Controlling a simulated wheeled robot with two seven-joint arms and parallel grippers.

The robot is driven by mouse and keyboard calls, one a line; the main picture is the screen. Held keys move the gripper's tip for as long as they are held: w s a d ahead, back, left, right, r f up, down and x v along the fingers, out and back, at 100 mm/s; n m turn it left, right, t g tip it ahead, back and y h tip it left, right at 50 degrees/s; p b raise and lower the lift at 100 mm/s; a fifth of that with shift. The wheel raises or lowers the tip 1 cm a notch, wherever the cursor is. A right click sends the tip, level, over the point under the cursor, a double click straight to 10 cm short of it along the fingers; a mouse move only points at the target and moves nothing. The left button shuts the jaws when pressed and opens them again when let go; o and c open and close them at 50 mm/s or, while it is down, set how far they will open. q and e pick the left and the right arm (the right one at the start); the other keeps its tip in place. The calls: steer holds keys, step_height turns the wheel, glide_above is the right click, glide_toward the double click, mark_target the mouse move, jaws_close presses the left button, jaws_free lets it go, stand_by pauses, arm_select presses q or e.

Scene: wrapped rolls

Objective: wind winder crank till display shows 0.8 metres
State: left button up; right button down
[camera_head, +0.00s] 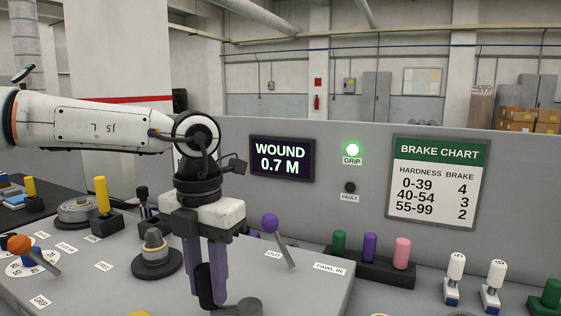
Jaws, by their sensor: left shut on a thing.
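The display (281,158) on the grey back panel reads "WOUND 0.7 M". My left gripper (211,292) points down at the front middle of the console, its fingers shut on the winder crank's handle (205,287), a dark upright grip. The crank (243,307) shows as a grey arm low in the picture, to the right of the fingers. Its lower part is cut off by the picture's edge. My right gripper is not in view.
An orange-knobbed lever (35,256) is at left. A brake chart (437,182) hangs at right.

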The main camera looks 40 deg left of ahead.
arm_select(q)
steer(key=shift+s+d+b, duration=0.2)
steer(key=shift+s+d, duration=0.15)
steer(key=shift+d, duration=0.25)
steer(key=shift+s+d+b, duration=0.15)
steer(key=shift+s+d, duration=0.15)
steer(key=shift+d, duration=0.3)
steer(key=shift+s+d, duration=0.15)
steer(key=shift+d, duration=1.2)
steer(key=o, duration=1.7)
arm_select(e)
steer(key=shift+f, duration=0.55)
arm_select(q)
steer(key=shift+o, duration=0.2)
steer(key=shift+a, duration=0.1)
step_height(320, 180, up, 10)
steer(key=p, duration=0.7)
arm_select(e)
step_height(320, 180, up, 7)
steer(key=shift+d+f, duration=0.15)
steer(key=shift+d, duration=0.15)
